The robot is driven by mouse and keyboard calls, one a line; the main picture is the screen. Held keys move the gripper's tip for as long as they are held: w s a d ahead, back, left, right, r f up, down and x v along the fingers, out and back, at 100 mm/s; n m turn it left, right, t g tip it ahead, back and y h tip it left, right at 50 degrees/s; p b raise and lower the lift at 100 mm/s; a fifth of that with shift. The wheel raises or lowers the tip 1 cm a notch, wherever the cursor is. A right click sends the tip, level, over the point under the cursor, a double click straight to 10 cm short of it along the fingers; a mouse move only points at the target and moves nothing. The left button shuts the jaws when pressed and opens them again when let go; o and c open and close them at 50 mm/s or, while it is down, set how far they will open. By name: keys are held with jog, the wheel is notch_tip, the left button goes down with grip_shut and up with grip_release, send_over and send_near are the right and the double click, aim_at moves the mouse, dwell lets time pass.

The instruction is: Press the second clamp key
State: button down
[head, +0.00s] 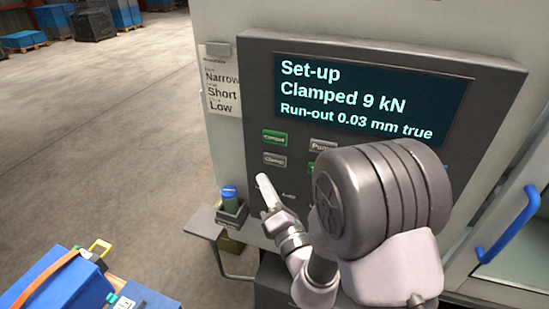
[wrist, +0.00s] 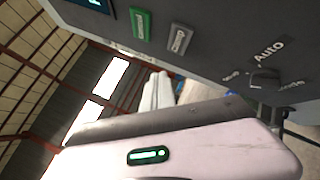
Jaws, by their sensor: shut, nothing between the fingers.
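The control panel (head: 256,70) carries a green-lit key (head: 275,138) and, just below it, a grey key (head: 274,160) that seems to read "Clamp". In the wrist view the green key (wrist: 141,24) and the grey key (wrist: 179,38) sit side by side at the top. The panel screen (head: 370,96) reads "Set-up, Clamped 9 kN, Run-out 0.03 mm true". My gripper (head: 264,180) is shut and empty, its pale fingertips just below the grey key in the head view. The fingers also show in the wrist view (wrist: 160,80), apart from both keys.
A mode knob (wrist: 264,78) marked "Auto" is on the panel. A card (head: 221,90) reads "Narrow, Short, Low". A blue-topped item stands in a small holder (head: 232,213) left of my gripper. A blue door handle (head: 508,226) is at right. A blue box (head: 55,285) lies lower left.

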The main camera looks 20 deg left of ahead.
aim_at(267, 157)
jog(key=shift+w+d+p, duration=0.15)
jog(key=shift+w+p, duration=0.6)
jog(key=shift+w, duration=1.55)
jog(key=shift+w, duration=0.1)
jog(key=shift+w, duration=0.35)
jog(key=shift+w+d+p, duration=0.1)
jog(key=shift+w+p, duration=0.25)
jog(key=shift+p, duration=0.1)
dwell(0.5)
jog(key=shift+s, duration=0.8)
jog(key=shift+s+a+b, duration=0.15)
jog(key=shift+s+b, duration=0.35)
jog(key=shift+s, duration=0.75)
jog(key=shift+s+a+b, duration=0.15)
jog(key=shift+s+b, duration=0.35)
jog(key=shift+s, duration=0.75)
